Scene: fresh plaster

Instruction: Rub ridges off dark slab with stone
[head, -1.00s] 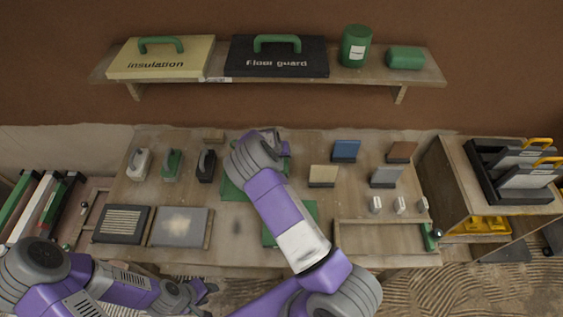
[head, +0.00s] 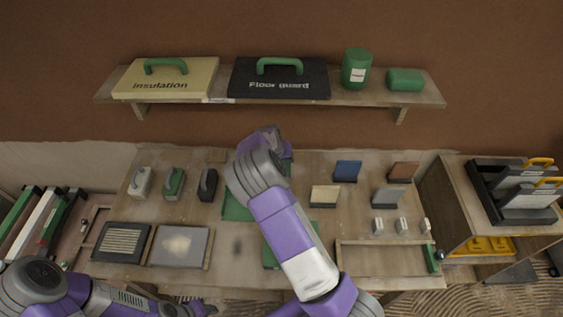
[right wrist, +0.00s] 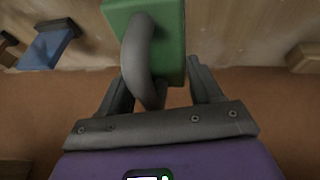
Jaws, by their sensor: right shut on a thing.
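The dark slab (head: 122,242) with pale parallel ridges lies at the table's front left. Three handled blocks stand behind it: a pale one (head: 140,182), a green one (head: 173,183) and a black one (head: 207,184). My right gripper (right wrist: 162,88) is shut on the grey handle (right wrist: 138,55) of another green block (right wrist: 172,40). In the head view my right forearm hides this hold, near the back middle of the table. My left gripper (head: 198,309) is low at the bottom edge, mostly cut off.
A grey slab (head: 180,246) with a pale blotch lies right of the dark slab. Green mats (head: 236,207) lie partly under my right arm. Blue, grey and tan tools and several small pale blocks stand at right. A shelf (head: 225,101) hangs above.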

